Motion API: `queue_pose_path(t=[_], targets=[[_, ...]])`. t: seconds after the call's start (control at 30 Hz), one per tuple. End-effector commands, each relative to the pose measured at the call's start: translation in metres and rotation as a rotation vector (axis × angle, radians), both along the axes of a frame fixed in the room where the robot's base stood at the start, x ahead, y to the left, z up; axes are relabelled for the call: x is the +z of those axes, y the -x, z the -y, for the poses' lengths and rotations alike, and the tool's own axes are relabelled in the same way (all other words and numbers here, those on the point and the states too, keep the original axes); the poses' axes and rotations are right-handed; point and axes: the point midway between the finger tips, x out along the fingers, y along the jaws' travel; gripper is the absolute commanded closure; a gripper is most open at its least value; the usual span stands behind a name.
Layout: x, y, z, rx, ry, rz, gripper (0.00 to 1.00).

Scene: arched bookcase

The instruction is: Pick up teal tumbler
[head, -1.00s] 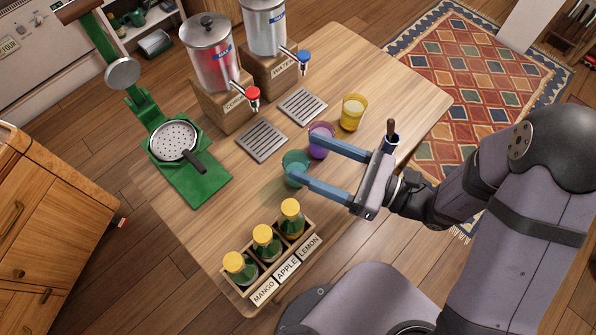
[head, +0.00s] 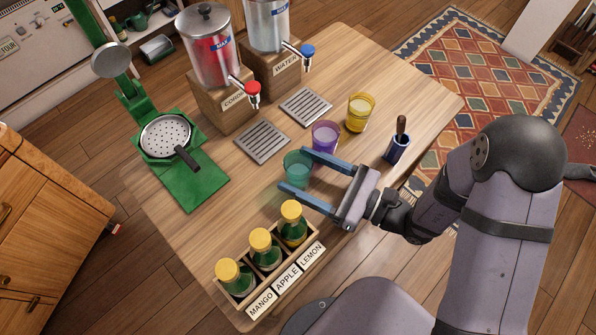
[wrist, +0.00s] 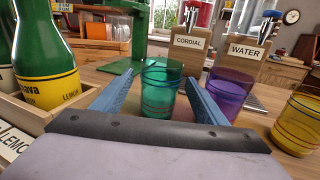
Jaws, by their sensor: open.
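The teal tumbler (head: 298,170) is a clear green-blue glass standing upright on the wooden table. In the wrist view the teal tumbler (wrist: 160,88) shows straight ahead, between my two blue fingers. My gripper (head: 292,170) is open, with one finger on each side of the tumbler in the head view. The fingers' touch on the glass cannot be told. The gripper (wrist: 161,98) holds nothing in the wrist view.
A purple tumbler (head: 325,135) stands close beside the far finger, and a yellow tumbler (head: 359,112) stands beyond it. The bottle crate (head: 280,277) is near the other finger. Drip trays (head: 262,142) and dispensers lie behind. A blue cup (head: 397,148) stands at right.

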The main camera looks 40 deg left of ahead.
Motion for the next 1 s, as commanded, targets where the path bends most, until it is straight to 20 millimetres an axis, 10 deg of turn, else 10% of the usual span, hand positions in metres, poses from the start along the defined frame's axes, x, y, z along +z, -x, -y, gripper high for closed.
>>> queue_pose_path(t=[0.9,1.0], targets=[[-0.005,0.016,-0.05,-0.001,0.001,-0.001,0.33],[-0.005,0.016,-0.049,-0.001,0.001,-0.001,0.55]])
